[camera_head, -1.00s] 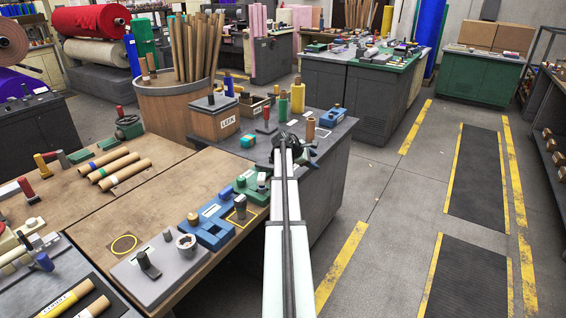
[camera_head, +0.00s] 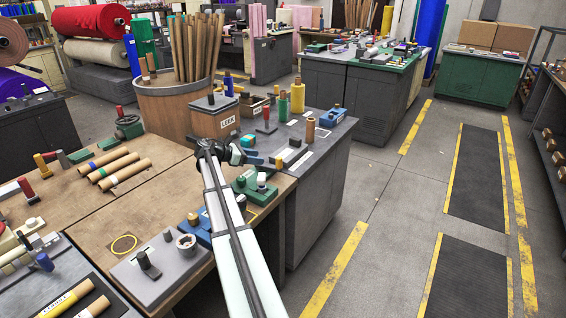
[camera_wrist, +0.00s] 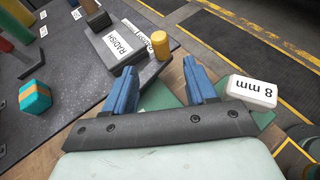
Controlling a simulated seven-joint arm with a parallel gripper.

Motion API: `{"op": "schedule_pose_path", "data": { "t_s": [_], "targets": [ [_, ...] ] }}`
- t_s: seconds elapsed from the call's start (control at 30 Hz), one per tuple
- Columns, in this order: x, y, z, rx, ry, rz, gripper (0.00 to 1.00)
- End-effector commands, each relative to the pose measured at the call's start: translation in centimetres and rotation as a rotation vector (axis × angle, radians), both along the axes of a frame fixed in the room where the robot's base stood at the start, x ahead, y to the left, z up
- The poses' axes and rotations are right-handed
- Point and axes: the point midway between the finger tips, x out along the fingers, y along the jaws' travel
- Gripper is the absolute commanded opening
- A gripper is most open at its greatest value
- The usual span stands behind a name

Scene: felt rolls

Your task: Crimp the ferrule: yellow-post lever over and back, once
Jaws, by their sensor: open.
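My gripper (camera_head: 260,158) is over the near left corner of the grey bench, with open blue fingers. It also shows in the wrist view (camera_wrist: 160,68), with nothing between the fingers. A short yellow post (camera_wrist: 160,45) stands just beyond the fingertips, in line with the gap, at the end of a dark grey bar. In the head view a small yellow piece (camera_head: 278,162) just right of the fingertips looks like this post. A grey block labelled RADISH (camera_wrist: 115,42) lies beside it. I cannot make out the ferrule.
A white block marked 8 mm (camera_wrist: 252,91) is close to the right finger, over a green base. A teal and orange box (camera_wrist: 34,97) is at the left. A yellow roll (camera_head: 297,98) and brown roll (camera_head: 310,129) stand farther back. Open floor lies to the right.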

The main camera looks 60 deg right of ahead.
Motion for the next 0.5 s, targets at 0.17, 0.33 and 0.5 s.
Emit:
{"op": "schedule_pose_path", "data": {
  "t_s": [0.17, 0.33, 0.5],
  "targets": [
    [-0.8, -1.2, -0.6, 0.000, 0.003, -0.001, 0.56],
    [-2.1, -3.4, -1.7, 0.000, 0.004, -0.002, 0.56],
    [-3.6, -5.8, -2.8, 0.000, 0.002, -0.001, 0.56]
  ]
}}
